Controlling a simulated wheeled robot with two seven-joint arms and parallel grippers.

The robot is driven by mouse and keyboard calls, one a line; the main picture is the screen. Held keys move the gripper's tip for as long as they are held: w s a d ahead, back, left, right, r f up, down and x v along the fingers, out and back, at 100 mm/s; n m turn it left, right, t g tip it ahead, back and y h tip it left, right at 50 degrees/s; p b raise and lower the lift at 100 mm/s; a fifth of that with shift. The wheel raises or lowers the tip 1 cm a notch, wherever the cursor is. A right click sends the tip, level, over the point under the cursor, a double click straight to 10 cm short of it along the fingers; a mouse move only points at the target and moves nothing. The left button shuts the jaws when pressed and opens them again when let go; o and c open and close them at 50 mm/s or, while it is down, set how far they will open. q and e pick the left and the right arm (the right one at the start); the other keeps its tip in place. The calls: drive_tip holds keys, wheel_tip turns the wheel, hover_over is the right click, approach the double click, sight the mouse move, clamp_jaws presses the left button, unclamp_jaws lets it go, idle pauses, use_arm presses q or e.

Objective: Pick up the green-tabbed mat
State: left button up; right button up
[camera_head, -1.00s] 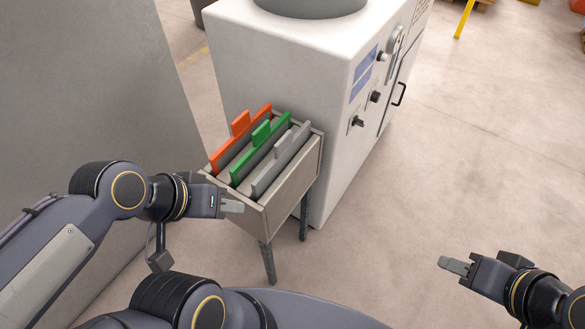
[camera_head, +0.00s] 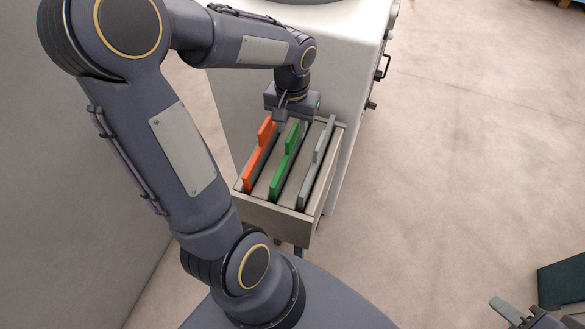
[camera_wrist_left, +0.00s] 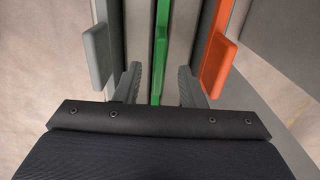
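The green-tabbed mat (camera_head: 284,168) stands upright in the middle of a grey bin (camera_head: 262,212), between an orange-tabbed mat (camera_head: 258,158) and a grey-tabbed mat (camera_head: 318,166). My left gripper (camera_head: 291,112) points down over the far part of the bin. In the left wrist view the green mat (camera_wrist_left: 160,45) runs between the two fingers of my left gripper (camera_wrist_left: 158,85). The fingers are apart, with a gap on each side of the green tab. My right gripper (camera_head: 507,308) is at the bottom right, away from the bin; its finger gap is not clear.
The bin stands on legs against a white machine (camera_head: 350,70). In the left wrist view, the orange tab (camera_wrist_left: 218,62) and grey tab (camera_wrist_left: 98,58) are close outside the fingers. A grey panel (camera_head: 80,180) stands at left. Open floor (camera_head: 460,150) lies at right.

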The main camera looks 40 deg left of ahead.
use_arm(q)
wheel_tip(320, 180, down, 4)
drive_tip(key=shift+s+d+f, duration=0.1)
drive_tip(key=shift+f, duration=0.1)
drive_tip(key=shift+c, duration=0.3)
clamp_jaws()
